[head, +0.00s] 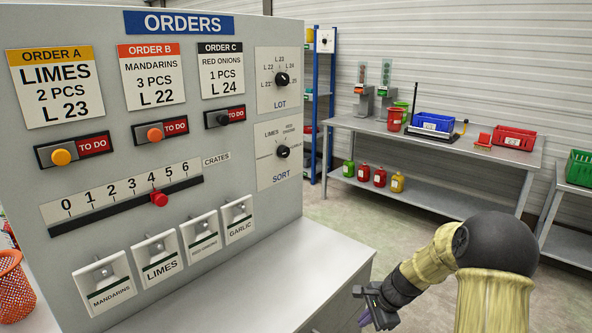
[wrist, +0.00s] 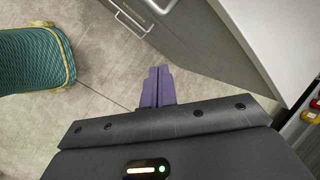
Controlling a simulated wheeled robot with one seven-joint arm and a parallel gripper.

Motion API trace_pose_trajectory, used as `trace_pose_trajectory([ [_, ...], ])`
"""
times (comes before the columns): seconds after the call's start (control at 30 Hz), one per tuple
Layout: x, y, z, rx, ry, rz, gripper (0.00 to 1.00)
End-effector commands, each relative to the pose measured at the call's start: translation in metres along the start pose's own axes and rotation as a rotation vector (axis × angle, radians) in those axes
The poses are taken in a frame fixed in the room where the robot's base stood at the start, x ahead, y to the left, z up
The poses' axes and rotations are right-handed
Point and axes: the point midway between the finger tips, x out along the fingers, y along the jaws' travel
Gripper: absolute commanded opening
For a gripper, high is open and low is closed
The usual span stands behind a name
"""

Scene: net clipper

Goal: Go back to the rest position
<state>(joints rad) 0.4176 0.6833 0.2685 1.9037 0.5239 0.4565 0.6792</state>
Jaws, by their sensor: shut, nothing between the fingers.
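My gripper (head: 368,314) is low in the head view, at the bottom right of the orders panel and just beyond the cabinet's edge. In the wrist view its two purple fingers (wrist: 157,86) lie together, shut and empty, pointing over the bare floor beside the cabinet. In the head view the fingers are only partly visible at the bottom edge. The orders panel (head: 232,104) stands on the left with order cards, three order switches, a crates slider with its red knob near 4, two dials and several toggle switches. My gripper is apart from it.
The grey cabinet top (head: 300,270) juts out below the panel, close to my gripper. A steel table (head: 450,150) with crates and a scale stands at the back. A green basket (wrist: 35,58) is at the left of the wrist view. The floor between is free.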

Motion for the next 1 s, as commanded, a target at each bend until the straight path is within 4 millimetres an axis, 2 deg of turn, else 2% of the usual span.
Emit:
trace_pose_trajectory([
  [0.03,-0.02,0.006,0.016,-0.103,0.028,0.023,0.0],
  [0.2,-0.067,0.038,0.053,-0.45,0.108,0.103,0.0],
  [0.5,-0.148,0.105,0.107,-1.033,0.197,0.232,0.0],
  [0.6,-0.169,0.128,0.119,-1.204,0.213,0.266,0.0],
  [0.7,-0.181,0.145,0.127,-1.326,0.218,0.29,0.0],
  [0.8,-0.185,0.153,0.13,-1.383,0.22,0.301,0.0],
  [1.0,-0.185,0.154,0.13,-1.39,0.219,0.303,0.0],
])
